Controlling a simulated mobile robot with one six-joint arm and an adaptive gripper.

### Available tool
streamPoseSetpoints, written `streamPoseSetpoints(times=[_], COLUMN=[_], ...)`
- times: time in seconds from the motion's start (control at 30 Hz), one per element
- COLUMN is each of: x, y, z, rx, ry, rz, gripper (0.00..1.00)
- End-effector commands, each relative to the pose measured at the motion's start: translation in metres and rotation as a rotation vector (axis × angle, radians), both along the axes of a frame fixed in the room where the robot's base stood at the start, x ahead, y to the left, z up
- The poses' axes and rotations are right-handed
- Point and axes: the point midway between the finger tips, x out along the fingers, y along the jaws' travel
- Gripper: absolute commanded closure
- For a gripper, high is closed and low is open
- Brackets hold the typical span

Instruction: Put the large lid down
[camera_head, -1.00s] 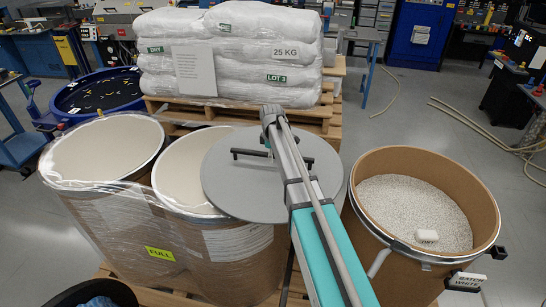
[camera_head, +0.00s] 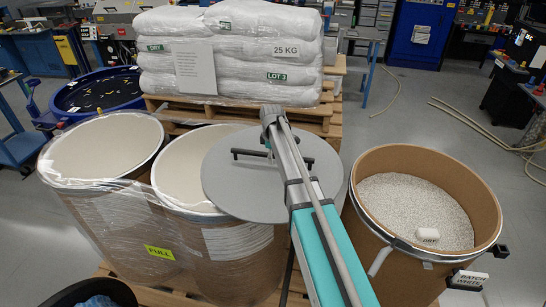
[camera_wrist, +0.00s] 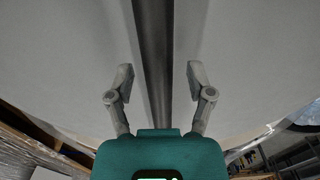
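The large lid (camera_head: 245,195) is a round grey disc with a dark bar handle (camera_head: 248,153). In the head view it overlaps the right part of the middle drum (camera_head: 225,265). I cannot tell whether it rests on anything. My arm crosses over the lid, and my gripper's fingertips are hidden there. In the wrist view, my gripper (camera_wrist: 157,76) has its two fingers apart, one on each side of the dark handle bar (camera_wrist: 154,45). A gap shows between each finger and the bar. The lid's pale surface (camera_wrist: 75,60) fills most of that view.
An open drum of white pellets (camera_head: 475,180) with a white DRY block stands on the right. Behind is a pallet (camera_head: 325,115) of white sacks (camera_head: 240,60). Floor is free at the back right, apart from hoses (camera_head: 480,130).

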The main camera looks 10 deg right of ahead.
Motion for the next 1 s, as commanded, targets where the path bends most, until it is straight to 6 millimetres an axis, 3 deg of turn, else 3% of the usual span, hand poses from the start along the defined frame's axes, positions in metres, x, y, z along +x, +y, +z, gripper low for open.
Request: streamPoseSetpoints(times=[0.47,1.0], x=[0.0,0.0], y=[0.0,0.001], z=[0.005,0.045], rx=[0.0,0.0], ry=[0.0,0.0], rz=[0.0,0.001], gripper=[0.3,0.3])
